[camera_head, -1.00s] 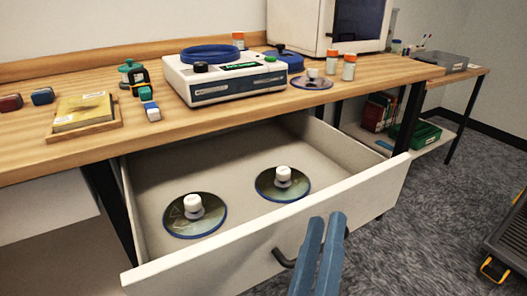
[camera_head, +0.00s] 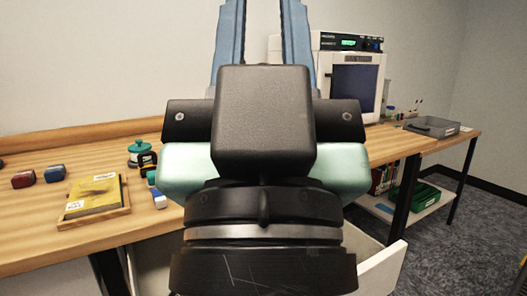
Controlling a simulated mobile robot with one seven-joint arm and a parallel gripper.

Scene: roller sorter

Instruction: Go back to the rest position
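My gripper (camera_head: 262,25) is raised in the middle of the head view, with its two blue fingers pointing up and running off the top edge. A clear gap with bare wall behind it shows between the fingers, so the gripper is open and empty. Its dark body and my wrist fill the centre of the view. The open drawer (camera_head: 382,274) below the workbench shows only in part, at its right front corner and a strip on the left. The inside of the drawer is hidden behind my arm.
The wooden workbench (camera_head: 60,240) carries a yellow book on a tray (camera_head: 95,197), small red and blue blocks and a green-topped item (camera_head: 142,153). A white machine (camera_head: 352,80) stands behind on the right. A side table (camera_head: 450,138) holds a grey bin.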

